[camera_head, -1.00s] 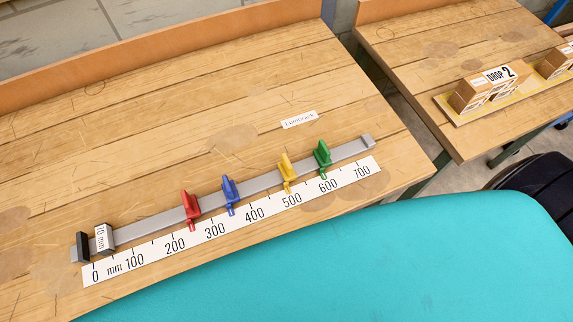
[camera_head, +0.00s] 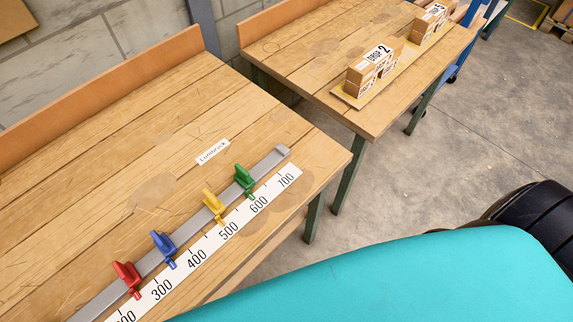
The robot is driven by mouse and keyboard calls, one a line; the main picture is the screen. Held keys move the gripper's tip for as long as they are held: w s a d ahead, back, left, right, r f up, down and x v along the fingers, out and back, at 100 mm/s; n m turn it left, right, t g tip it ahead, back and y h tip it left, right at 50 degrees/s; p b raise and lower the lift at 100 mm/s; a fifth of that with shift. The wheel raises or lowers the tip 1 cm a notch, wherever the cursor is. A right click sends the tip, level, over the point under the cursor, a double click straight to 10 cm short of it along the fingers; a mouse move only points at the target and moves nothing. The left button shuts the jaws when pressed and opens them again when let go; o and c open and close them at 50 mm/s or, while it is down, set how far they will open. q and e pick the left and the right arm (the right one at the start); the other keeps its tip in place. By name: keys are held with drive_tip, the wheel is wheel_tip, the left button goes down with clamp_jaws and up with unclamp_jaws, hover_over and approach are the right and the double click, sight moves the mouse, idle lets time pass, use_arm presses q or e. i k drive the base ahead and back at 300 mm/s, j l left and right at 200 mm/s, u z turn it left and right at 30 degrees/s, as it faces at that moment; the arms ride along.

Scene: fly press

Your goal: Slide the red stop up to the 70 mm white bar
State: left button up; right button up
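The red stop (camera_head: 127,278) sits on the grey rail (camera_head: 187,228), near the left end of the part in view, a little left of the 300 mark on the white scale (camera_head: 198,251). The blue stop (camera_head: 163,247), yellow stop (camera_head: 213,205) and green stop (camera_head: 244,181) sit further along the same rail toward the upper right. The 70 mm white bar and the zero end of the rail are outside the picture. Neither of my grippers is in view.
A second workbench (camera_head: 282,43) behind holds cardboard boxes (camera_head: 369,70) with a DROP 2 sign. A Limbruck label (camera_head: 213,152) lies on the near bench (camera_head: 85,180). A gap with bare floor separates the benches. Teal padding (camera_head: 400,285) fills the lower right.

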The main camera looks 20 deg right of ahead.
sight(127, 272)
drive_tip(key=z, duration=0.25)
drive_tip(key=j+u, duration=0.25)
drive_tip(key=u, duration=0.25)
drive_tip(key=j+u, duration=0.25)
drive_tip(key=u, duration=0.25)
